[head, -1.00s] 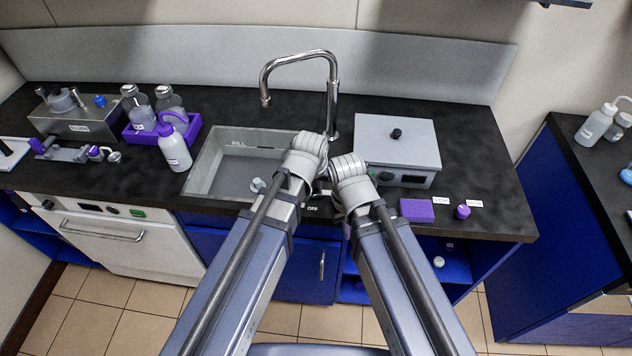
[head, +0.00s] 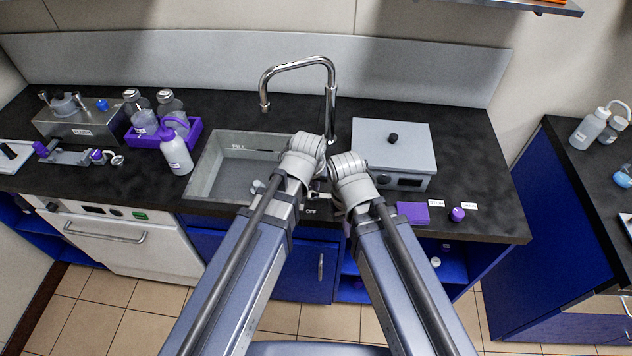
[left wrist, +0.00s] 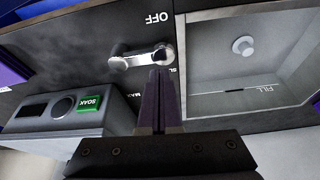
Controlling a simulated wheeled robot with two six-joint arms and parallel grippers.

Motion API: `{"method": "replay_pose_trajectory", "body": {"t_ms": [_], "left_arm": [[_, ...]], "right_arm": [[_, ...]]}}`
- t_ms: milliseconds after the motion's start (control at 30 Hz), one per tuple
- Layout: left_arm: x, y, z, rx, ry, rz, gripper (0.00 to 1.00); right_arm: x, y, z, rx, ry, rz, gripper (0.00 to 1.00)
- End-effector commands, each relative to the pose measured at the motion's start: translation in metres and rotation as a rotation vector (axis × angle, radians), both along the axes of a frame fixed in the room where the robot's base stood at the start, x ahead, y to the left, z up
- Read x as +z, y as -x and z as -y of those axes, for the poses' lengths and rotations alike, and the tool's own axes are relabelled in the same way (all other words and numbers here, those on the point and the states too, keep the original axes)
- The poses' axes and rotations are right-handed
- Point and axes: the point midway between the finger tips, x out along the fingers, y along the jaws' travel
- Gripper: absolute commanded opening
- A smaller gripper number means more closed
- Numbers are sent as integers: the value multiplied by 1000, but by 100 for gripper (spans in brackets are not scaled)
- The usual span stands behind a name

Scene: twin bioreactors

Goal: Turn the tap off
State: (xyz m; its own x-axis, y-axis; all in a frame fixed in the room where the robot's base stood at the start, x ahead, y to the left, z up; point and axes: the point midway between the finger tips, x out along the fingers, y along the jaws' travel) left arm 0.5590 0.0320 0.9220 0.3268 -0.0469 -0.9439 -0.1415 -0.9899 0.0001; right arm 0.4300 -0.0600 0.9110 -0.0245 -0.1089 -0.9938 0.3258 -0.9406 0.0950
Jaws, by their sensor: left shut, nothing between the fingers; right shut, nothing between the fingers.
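The chrome tap (head: 331,110) rises behind the sink (head: 205,165), and no water shows under its spout. In the left wrist view a shiny metal lever (left wrist: 130,62) sits on the black counter by the sink, amid the labels OFF, MAX and a partly hidden "SL". My left gripper (left wrist: 160,75) is shut and empty, its dark fingertips right at the lever's shiny end; touching or slightly apart, I cannot tell.
A grey box (head: 394,140) stands right of the sink; its SOAK button (left wrist: 88,104) shows in the left wrist view. A purple sponge (head: 413,212) lies at the front. A wash bottle (head: 176,152) stands left of the sink, near a purple tray (head: 190,135). A plug (head: 258,187) lies in the sink.

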Motion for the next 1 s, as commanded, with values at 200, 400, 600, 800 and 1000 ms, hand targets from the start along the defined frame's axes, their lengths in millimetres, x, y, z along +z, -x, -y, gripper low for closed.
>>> {"method": "replay_pose_trajectory", "body": {"t_ms": [200, 400, 600, 800, 1000], "left_arm": [[41, 9, -6, 2, 1, 0, 0], [64, 16, -10, 2, 1, 0, 0], [69, 18, -12, 2, 1, 0, 0], [67, 18, -12, 2, 1, 0, 0], [67, 17, -12, 2, 1, 0, 0]], "right_arm": [[41, 0, 0, 0, 0, 0, 0], [64, 0, 0, 0, 0, 0, 0], [69, 0, 0, 0, 0, 0, 0], [67, 0, 0, 0, 0, 0, 0], [67, 0, 0, 0, 0, 0, 0]]}}
